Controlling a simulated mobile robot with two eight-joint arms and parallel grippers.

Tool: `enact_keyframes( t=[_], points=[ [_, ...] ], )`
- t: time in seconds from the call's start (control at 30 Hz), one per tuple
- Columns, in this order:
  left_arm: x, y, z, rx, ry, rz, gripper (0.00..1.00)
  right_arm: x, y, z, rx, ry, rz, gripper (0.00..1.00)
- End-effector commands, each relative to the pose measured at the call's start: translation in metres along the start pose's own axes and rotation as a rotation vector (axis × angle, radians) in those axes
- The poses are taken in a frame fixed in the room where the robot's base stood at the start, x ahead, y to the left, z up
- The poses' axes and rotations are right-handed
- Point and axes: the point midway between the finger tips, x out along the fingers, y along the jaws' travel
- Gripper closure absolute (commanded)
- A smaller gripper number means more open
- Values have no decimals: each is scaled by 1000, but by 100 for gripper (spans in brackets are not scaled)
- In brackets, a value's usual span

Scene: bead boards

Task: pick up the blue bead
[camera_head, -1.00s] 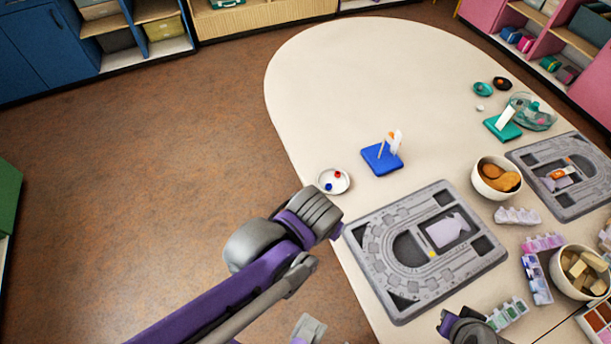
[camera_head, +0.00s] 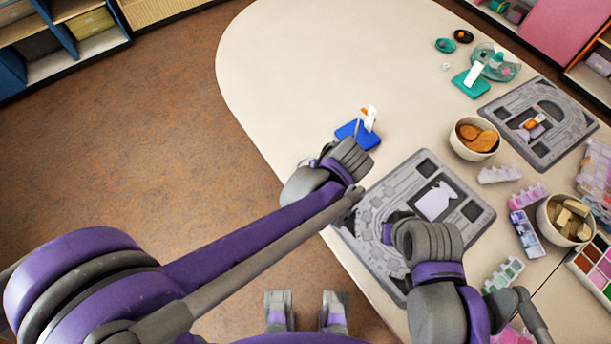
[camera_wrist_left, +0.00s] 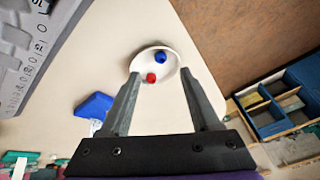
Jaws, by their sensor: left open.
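In the left wrist view the blue bead (camera_wrist_left: 160,57) lies in a small round white dish (camera_wrist_left: 143,58), beside a red bead (camera_wrist_left: 151,77). My left gripper (camera_wrist_left: 160,76) is open and empty, its two fingers pointing at the dish, one toward each side of it. In the head view my left gripper's wrist (camera_head: 340,162) covers the dish and both beads, and its fingers are hidden. My right gripper (camera_head: 388,232) is over the near grey bead board (camera_head: 468,180); its fingertips are not clearly visible.
A blue stand (camera_head: 357,134) holding upright pieces is close beyond my left wrist. Bowls (camera_head: 475,138), a second bead board (camera_head: 570,135) and bead trays (camera_head: 525,235) crowd the right side. The far left of the table (camera_head: 290,70) is clear.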

Motion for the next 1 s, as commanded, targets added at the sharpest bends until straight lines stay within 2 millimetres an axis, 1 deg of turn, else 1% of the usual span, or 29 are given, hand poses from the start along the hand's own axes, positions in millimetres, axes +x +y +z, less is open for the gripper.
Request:
enact_keyframes(
  t=[0.03,0.27,0.5,0.63,0.83,0.9,0.97,1.0],
  points=[
    [8,0,0,-1,-1,-1,37,1,0,1,0,-1,0,100],
    [26,0,0,-1,0,1,37,3,0,2,0,-1,0,100],
    [61,-1,1,-1,0,-1,37,6,0,4,0,-2,0,100],
    [69,-1,1,1,0,0,37,6,0,4,0,-2,0,100],
    [70,-1,1,1,-1,0,37,6,0,4,0,-2,0,100],
    [70,-1,2,1,-1,0,50,6,0,4,0,-2,0,100],
    [70,-1,2,1,-2,0,61,6,0,4,0,-2,0,100],
    [70,-2,2,0,-2,-1,68,6,0,4,0,-2,0,100]
  ],
)
